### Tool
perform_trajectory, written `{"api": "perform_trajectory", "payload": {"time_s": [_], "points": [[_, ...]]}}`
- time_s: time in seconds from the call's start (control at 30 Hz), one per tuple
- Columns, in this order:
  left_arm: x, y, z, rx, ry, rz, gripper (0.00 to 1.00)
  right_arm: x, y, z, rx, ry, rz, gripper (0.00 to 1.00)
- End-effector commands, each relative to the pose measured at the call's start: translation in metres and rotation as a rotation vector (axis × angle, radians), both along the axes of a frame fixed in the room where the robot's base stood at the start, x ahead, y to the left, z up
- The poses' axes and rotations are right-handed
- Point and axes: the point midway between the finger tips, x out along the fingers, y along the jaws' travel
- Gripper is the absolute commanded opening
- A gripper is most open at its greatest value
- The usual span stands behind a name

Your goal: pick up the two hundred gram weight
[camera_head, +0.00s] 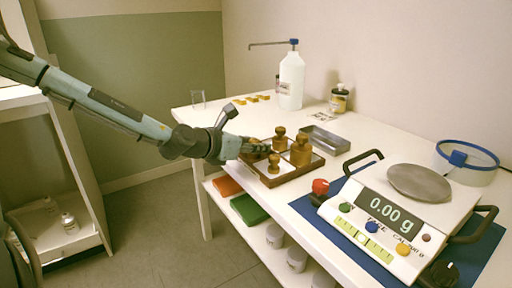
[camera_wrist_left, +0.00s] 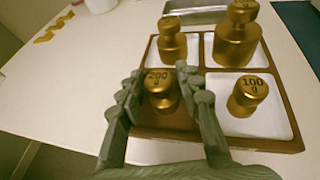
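The two hundred gram weight (camera_wrist_left: 160,92) is a brass knobbed weight marked "200 g", standing in the near-left compartment of a brown wooden tray (camera_wrist_left: 262,143). My left gripper (camera_wrist_left: 160,84) is open around it, one finger on each side, with the weight between the fingertips; firm contact does not show. In the head view my left gripper (camera_head: 250,149) reaches over the left edge of the tray (camera_head: 287,181) and mostly hides this weight. My right gripper is not in view.
The tray also holds a 100 g weight (camera_wrist_left: 248,95), a medium weight (camera_wrist_left: 172,42) and a large one (camera_wrist_left: 235,40). A metal tin (camera_head: 325,140) lies behind. A scale (camera_head: 400,212) reading 0.00 g stands right on a blue mat. A white bottle (camera_head: 290,82) stands at the back.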

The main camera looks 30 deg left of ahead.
Motion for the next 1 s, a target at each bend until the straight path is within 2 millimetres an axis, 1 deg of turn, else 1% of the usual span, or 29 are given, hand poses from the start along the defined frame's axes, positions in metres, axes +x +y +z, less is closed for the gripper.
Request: {"api": "perform_trajectory", "payload": {"time_s": [0.2,0.4,0.47,0.5,0.83,1.0], "points": [[0.0,-0.0003,0.0001,0.0,0.0,0.0,0.34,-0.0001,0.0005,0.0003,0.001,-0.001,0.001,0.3],[0.0,-0.0002,0.0001,0.0,0.0,0.0,0.1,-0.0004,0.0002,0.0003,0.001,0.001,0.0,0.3],[0.0,-0.0002,0.0,0.0,0.0,0.0,0.02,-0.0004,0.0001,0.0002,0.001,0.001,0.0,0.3],[0.0,-0.0002,0.0,0.0,0.0,0.0,0.0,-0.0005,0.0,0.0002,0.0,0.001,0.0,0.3],[0.0003,0.0002,0.0013,0.0,-0.001,0.0,0.0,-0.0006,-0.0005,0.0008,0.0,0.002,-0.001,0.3],[0.0016,0.0032,0.0073,0.0,-0.002,0.0,0.0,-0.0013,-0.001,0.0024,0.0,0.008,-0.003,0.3]]}}
